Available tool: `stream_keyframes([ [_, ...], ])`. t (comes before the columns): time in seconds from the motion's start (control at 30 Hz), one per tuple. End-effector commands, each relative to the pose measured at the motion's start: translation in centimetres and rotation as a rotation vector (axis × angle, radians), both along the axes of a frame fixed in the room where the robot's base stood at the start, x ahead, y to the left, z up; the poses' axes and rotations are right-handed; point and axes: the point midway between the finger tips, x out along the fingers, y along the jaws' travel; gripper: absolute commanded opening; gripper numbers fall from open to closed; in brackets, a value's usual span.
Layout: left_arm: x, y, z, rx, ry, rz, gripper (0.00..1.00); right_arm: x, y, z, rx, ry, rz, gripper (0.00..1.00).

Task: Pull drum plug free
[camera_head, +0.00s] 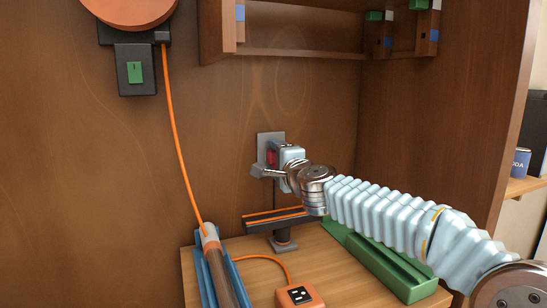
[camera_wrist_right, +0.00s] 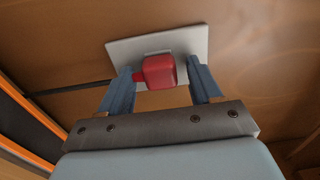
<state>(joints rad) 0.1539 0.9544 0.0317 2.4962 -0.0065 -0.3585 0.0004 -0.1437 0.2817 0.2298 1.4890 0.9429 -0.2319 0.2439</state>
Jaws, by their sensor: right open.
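A red plug (camera_head: 270,157) sits at a grey plate (camera_head: 262,141) on the brown wooden wall. In the right wrist view the red plug (camera_wrist_right: 158,72) stands out from the light grey plate (camera_wrist_right: 196,47). My right gripper (camera_wrist_right: 162,85) is open, with one blue-grey finger on each side of the plug. A gap shows between the plug and the right finger; the left finger is close to it, and I cannot tell whether they touch. In the head view the right gripper (camera_head: 272,168) is at the plate and partly hides the plug. My left gripper is not in view.
An orange-brown drum (camera_head: 130,8) hangs top left; its orange cable (camera_head: 176,130) runs down to a brown cylinder (camera_head: 220,270) in a blue holder. An orange socket box (camera_head: 298,297) and a green tray (camera_head: 385,265) are on the table. A shelf (camera_head: 290,54) overhangs above.

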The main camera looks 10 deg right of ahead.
Motion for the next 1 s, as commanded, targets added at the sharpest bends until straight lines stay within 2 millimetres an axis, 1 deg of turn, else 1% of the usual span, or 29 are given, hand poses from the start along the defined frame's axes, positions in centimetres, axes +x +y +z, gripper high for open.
stream_keyframes([
  [0.57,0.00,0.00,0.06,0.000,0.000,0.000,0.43,-0.01,0.01,0.03,0.001,0.000,0.000,0.64],
  [0.6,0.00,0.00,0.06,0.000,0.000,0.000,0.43,-0.01,0.01,0.03,0.001,0.000,0.000,0.61],
  [0.67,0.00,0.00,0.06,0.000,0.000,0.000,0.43,-0.01,0.01,0.03,0.001,0.000,0.000,0.52],
  [1.0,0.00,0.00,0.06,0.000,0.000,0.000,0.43,-0.01,0.01,0.03,0.001,0.000,0.000,0.00],
])
